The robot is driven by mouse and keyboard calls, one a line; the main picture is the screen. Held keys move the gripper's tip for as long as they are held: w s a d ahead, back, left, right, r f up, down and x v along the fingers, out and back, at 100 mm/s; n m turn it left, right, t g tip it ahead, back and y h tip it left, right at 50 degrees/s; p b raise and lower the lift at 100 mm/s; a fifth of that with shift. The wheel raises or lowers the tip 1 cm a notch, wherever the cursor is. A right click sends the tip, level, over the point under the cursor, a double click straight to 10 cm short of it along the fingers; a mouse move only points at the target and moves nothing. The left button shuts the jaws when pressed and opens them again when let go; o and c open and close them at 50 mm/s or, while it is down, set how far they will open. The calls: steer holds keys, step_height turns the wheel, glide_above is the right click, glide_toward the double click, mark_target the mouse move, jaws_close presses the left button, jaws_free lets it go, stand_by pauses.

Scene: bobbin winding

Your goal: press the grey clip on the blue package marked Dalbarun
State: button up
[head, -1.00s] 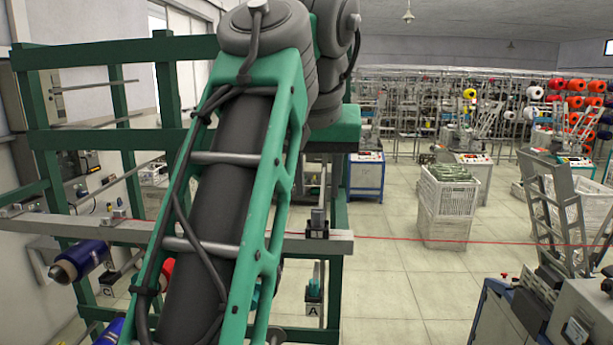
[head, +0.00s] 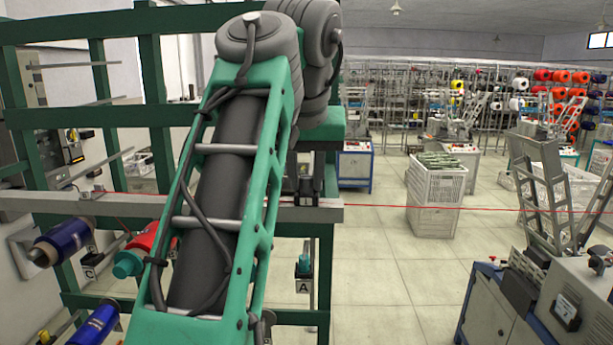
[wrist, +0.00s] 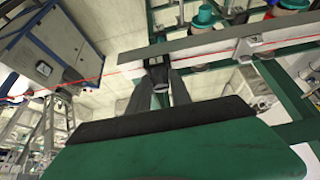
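A blue package (head: 63,240) sits on a peg at the left of the green rack, below the grey rail. A second blue package (head: 95,325) sits lower down. I cannot read the name Dalbarun on either, nor make out a grey clip on them. Part of a blue package (wrist: 291,4) shows at the top edge of the wrist view. My gripper (wrist: 157,78) shows in the wrist view with two dark fingers apart and a dark rail fitting between or beyond them; contact is unclear. It is away from the blue packages. My arm hides part of the rack in the head view.
The grey rail (head: 125,208) crosses the rack, with a red thread running along it and off to the right. A red and teal package (head: 140,250) is beside the blue ones. A white crate (head: 437,195) and a machine (head: 570,300) stand right; floor between is open.

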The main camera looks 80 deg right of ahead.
jaws_close()
step_height(320, 180, up, 5)
steer(key=p, duration=0.4)
steer(key=shift+f+p, duration=0.1)
steer(key=shift+p, duration=0.3)
steer(key=shift+f, duration=0.15)
